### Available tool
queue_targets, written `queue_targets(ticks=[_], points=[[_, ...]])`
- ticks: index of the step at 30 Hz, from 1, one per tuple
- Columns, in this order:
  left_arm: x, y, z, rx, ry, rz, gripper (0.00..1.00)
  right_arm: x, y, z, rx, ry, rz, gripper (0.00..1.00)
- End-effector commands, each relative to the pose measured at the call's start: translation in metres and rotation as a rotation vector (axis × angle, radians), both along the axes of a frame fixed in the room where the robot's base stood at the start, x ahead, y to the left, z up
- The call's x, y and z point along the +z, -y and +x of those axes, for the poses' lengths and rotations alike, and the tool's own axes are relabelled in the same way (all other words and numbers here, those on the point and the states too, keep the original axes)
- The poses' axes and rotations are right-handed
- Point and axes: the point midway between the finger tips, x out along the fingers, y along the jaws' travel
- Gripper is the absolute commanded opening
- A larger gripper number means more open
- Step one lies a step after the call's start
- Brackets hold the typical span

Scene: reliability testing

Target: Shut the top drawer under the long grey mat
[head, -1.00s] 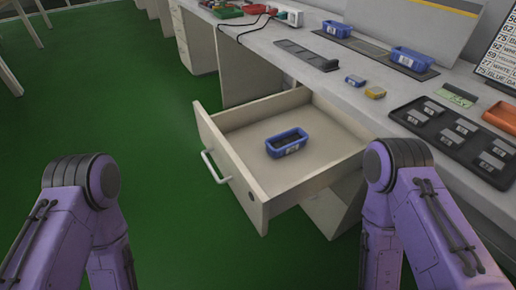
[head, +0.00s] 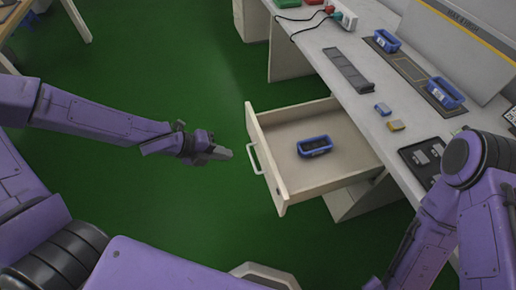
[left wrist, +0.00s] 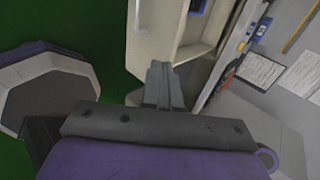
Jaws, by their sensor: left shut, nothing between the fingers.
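The top drawer (head: 272,172) is pulled well out of the desk, with a light handle (head: 254,158) on its front. A blue bin (head: 314,146) sits inside it. The long grey mat (head: 347,69) lies on the desktop above and behind the drawer. My left gripper (head: 226,153) is shut and empty, a little left of the handle and apart from it. In the left wrist view its shut fingers (left wrist: 163,85) point toward the open drawer (left wrist: 190,55). My right arm shows at the right, but its gripper is out of view.
The desktop holds two blue bins (head: 386,41) (head: 445,93) on a dark mat, a small blue box (head: 382,109), a yellow box (head: 396,126) and a black tray (head: 418,155). A power strip (head: 341,14) with cables lies at the back. Green floor left of the drawer is clear.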

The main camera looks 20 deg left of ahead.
Motion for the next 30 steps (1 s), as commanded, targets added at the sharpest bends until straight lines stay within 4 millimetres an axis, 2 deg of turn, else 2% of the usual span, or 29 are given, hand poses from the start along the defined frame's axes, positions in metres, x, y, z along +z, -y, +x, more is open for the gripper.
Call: queue_targets(ticks=[1,3,12,20,30], points=[[-0.016,0.005,0.002,-0.001,-0.003,-0.001,0.0,-0.015,0.0,0.0,0.0,0.0,0.0,0.0],[-0.029,0.014,0.008,-0.002,-0.003,0.001,0.0,-0.028,0.0,0.0,0.0,0.0,0.0,0.0],[-0.075,0.053,0.035,-0.004,-0.004,0.006,0.0,-0.08,0.0,0.0,0.0,0.0,0.0,0.0],[-0.066,0.083,0.055,-0.005,0.0,0.008,0.0,-0.085,0.0,0.0,0.0,0.0,0.0,0.0],[-0.064,0.087,0.058,-0.004,-0.001,0.007,0.0,-0.085,0.0,0.0,0.0,0.0,0.0,0.0]])
